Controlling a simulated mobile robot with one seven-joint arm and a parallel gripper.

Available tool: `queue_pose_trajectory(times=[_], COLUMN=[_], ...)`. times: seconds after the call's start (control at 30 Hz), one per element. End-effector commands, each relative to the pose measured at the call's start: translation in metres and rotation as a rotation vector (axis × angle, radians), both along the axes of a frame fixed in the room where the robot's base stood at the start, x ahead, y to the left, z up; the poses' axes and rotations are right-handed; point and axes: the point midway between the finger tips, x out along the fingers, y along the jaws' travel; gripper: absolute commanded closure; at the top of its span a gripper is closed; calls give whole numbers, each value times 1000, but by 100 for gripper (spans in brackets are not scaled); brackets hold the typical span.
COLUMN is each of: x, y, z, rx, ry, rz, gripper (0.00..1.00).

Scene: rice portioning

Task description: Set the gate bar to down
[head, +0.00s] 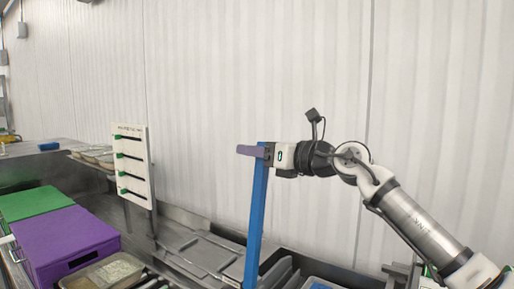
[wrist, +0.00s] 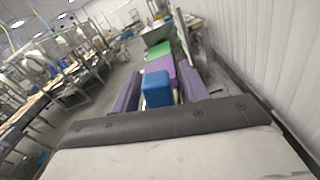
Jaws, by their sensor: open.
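The gate bar (head: 256,215) is a long blue bar standing close to upright in the head view, its lower end running out of the bottom edge. My gripper (head: 245,151) is at the bar's top end, with its purple fingers pointing left. In the wrist view a blue block (wrist: 157,90), which appears to be the bar's top end, sits between the two spread fingers of my gripper (wrist: 160,75). Gaps show beside the blue block, so the fingers are open around it. The bar's pivot is hidden.
A white panel (head: 147,166) with green-tabbed slots stands left of the bar. Purple (head: 75,240) and green (head: 35,203) boxes and a rice tray (head: 103,272) are at lower left. The white wall (head: 220,70) is behind the arm.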

Motion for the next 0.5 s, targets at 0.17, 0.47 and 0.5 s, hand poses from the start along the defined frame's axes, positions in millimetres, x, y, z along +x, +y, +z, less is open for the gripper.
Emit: queue_pose_trajectory(times=[0.17,0.47,0.5], x=[0,0,0], y=[0,0,0], z=[0,0,0], rx=[0,0,0], ry=[0,0,0], rz=[0,0,0], gripper=[57,96,100])
